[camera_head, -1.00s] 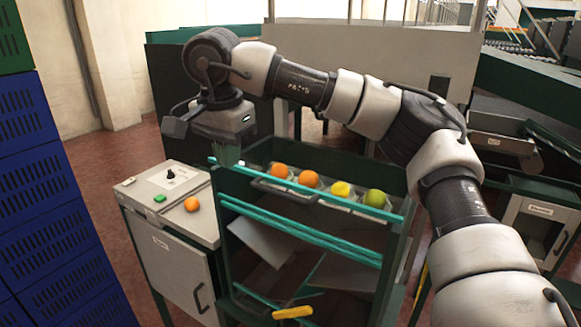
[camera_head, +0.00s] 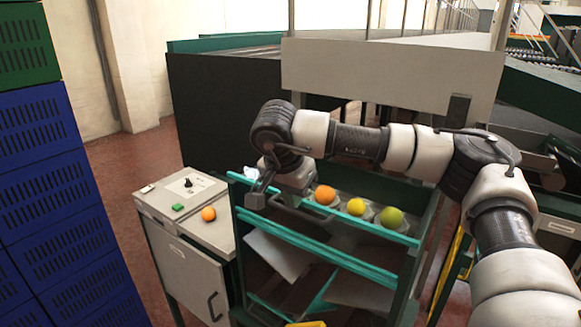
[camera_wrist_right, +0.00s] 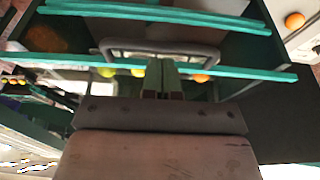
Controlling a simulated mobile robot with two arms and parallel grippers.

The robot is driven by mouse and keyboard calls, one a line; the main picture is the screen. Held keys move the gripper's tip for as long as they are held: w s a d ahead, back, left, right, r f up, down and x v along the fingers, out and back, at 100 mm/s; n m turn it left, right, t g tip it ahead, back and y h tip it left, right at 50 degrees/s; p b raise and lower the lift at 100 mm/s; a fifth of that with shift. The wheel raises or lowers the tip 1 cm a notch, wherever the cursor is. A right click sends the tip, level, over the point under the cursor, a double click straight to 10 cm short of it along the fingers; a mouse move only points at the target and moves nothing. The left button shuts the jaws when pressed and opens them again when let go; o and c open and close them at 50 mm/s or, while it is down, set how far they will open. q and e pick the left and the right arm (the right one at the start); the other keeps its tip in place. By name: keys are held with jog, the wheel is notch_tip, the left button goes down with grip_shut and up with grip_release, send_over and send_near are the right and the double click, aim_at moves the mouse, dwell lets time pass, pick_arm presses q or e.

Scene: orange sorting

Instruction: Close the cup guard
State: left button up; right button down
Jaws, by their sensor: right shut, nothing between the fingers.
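The cup guard looks like a grey looped bar (camera_wrist_right: 160,48) in the right wrist view, just beyond my fingertips; whether they touch it I cannot tell. In the head view a short grey part of it (camera_head: 300,211) shows at the front of the fruit row, left end. My right gripper (camera_head: 289,199) is over that end of the green rack. Its fingers (camera_wrist_right: 160,68) are together and hold nothing. An orange fruit (camera_head: 325,194), a yellow one (camera_head: 356,207) and a green one (camera_head: 391,217) sit in a row on the rack. My left gripper is out of view.
Teal rails (camera_head: 320,253) cross the rack's front. A control box (camera_head: 155,205) with a green button and a loose orange (camera_head: 208,214) stands left of the rack. Blue crates (camera_head: 60,200) are stacked at far left. Red floor (camera_head: 120,170) shows between crates and box.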

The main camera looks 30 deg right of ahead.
jog(key=shift+x, duration=0.85)
jog(key=shift+a+f, duration=0.1)
jog(key=shift+a, duration=0.1)
